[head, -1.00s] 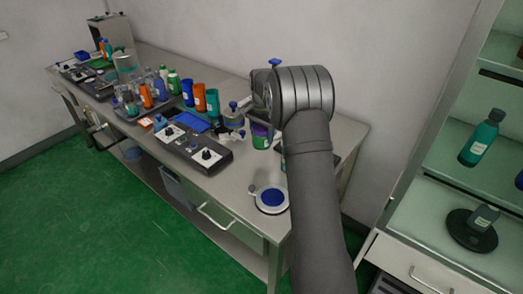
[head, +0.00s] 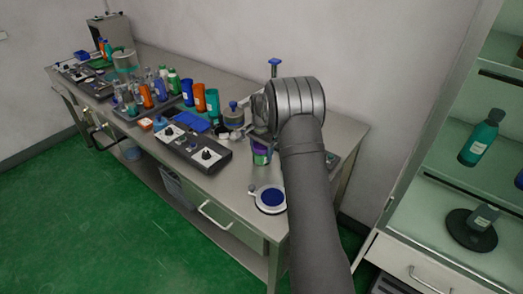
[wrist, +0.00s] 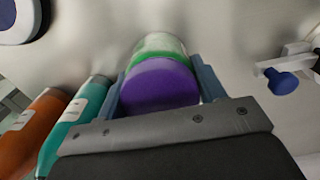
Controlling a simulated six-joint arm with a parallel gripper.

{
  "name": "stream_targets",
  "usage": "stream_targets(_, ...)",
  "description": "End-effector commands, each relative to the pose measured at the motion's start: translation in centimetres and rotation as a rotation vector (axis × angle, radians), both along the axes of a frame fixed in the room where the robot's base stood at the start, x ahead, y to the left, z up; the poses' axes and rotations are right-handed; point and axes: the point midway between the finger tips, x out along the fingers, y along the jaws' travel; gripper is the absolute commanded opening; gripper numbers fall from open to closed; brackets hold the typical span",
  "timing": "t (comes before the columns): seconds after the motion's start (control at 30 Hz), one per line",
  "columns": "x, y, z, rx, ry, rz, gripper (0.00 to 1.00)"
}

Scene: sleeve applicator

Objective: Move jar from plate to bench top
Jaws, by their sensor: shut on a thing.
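The jar (head: 261,153) has a purple and green body in the head view and hangs below my gripper (head: 262,138) on the right part of the bench top (head: 232,180). In the wrist view the jar's purple lid (wrist: 158,85) and green side sit between the two fingers of my gripper (wrist: 160,90), which is shut on it. A round white plate with a blue disc (head: 270,198) lies near the bench's front right corner, apart from the jar. I cannot tell whether the jar's base touches the bench.
Orange (head: 199,97) and teal (head: 212,101) containers stand left of the jar. A dark control box (head: 190,148) lies along the front. A blue-knobbed stand (head: 274,66) rises behind my arm. Bare bench lies between the control box and the round plate.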

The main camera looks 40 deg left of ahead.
Motion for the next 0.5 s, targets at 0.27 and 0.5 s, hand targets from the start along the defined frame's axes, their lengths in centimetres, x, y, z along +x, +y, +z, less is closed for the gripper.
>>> stream_targets(0.27, -0.01, -0.01, -0.06, 0.0, 0.0, 0.0, 0.85)
stream_targets(0.5, 0.03, 0.03, 0.71, 0.001, -0.001, 0.0, 0.85)
